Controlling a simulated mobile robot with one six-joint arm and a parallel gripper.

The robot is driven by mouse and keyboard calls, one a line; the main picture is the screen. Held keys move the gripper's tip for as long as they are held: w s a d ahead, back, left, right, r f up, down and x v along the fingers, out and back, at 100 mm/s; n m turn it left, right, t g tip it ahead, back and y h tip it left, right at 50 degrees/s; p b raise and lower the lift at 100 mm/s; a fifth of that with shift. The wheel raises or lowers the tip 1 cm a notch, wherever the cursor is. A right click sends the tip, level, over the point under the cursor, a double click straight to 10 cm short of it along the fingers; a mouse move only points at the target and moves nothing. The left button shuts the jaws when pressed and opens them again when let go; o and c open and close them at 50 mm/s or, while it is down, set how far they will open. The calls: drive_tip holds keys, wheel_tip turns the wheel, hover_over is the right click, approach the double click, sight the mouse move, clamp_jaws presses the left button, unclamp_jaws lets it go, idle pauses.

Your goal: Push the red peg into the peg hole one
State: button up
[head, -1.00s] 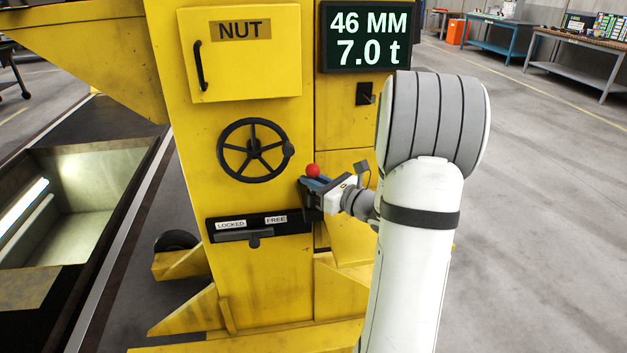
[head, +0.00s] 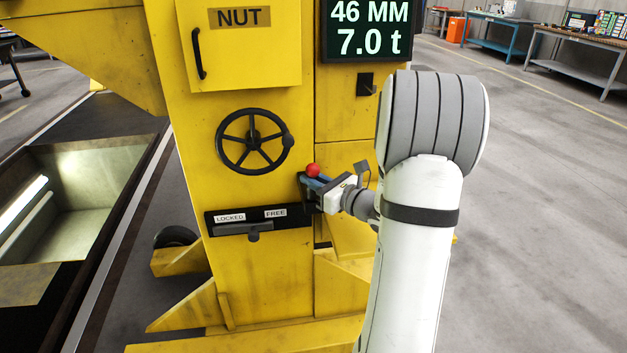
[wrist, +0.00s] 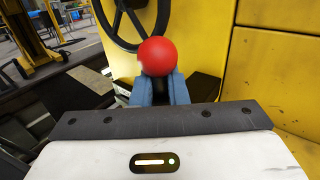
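The red peg shows as a round red knob (head: 313,170); in the wrist view the red knob (wrist: 158,57) sits between the two blue fingertips. My gripper (head: 316,182) is shut on it, just in front of the yellow column (head: 275,285), right of and below the handwheel. The peg's shank and tip are hidden by the fingers and knob. No peg hole can be made out in either view.
A black handwheel (head: 253,141) is close to the left of my gripper. Below it is a dark slotted plate (head: 212,229) labelled LOCKED and FREE, with a small lever (head: 253,236). A display (head: 369,30) reads 46 MM, 7.0 t. An open pit (head: 100,190) lies left.

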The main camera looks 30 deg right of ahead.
drive_tip(key=o, duration=0.6)
drive_tip(key=shift+f, duration=0.1)
drive_tip(key=shift+c, duration=0.2)
drive_tip(key=v, duration=0.8)
drive_tip(key=shift+w, duration=0.1)
